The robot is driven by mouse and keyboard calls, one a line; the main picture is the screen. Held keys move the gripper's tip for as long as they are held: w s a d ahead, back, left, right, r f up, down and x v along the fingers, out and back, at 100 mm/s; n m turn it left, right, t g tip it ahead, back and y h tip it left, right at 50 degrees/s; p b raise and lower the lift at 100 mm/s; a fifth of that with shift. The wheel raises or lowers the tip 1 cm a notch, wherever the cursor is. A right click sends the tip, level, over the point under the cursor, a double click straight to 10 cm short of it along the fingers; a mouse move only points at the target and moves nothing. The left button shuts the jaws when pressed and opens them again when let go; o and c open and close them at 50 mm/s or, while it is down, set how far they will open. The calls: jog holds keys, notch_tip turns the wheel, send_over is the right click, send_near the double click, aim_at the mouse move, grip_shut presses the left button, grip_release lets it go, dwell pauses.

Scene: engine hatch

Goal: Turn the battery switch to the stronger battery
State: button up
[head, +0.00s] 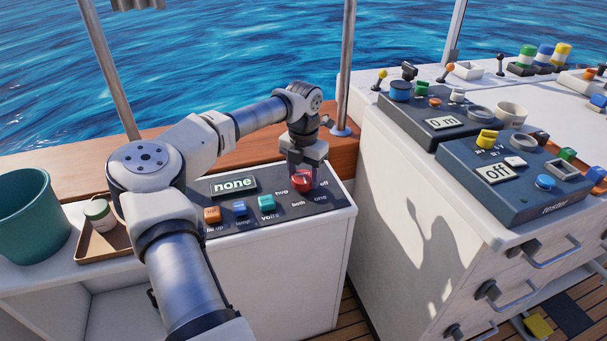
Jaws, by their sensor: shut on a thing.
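The battery switch is a red knob (302,183) on the dark panel (330,203) on the white counter. The labels "two", "off", "both" and "one" stand around it. Which label it points to is hard to tell. My gripper (302,172) comes down from above and is shut on the red knob, hiding its upper part. The panel's display (234,186) reads "none". Below it are an orange button (212,215), a blue button (240,208) and a teal button (266,203), the teal one labelled "volts".
A teal bucket (32,222) and a brown tray (92,246) with a green-lidded jar (99,213) stand at left. At right, a tester (520,205) reading "off" and another device (440,124) sit on a white cabinet. A metal post (346,60) rises behind my gripper.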

aim_at(303, 177)
jog(key=n, duration=0.7)
jog(key=shift+b, duration=0.35)
dwell(0.4)
jog(key=o, duration=1)
jog(key=shift+c, duration=0.2)
jog(key=shift+r, duration=0.1)
notch_tip(303, 177, up, 14)
jog(key=shift+f, duration=0.2)
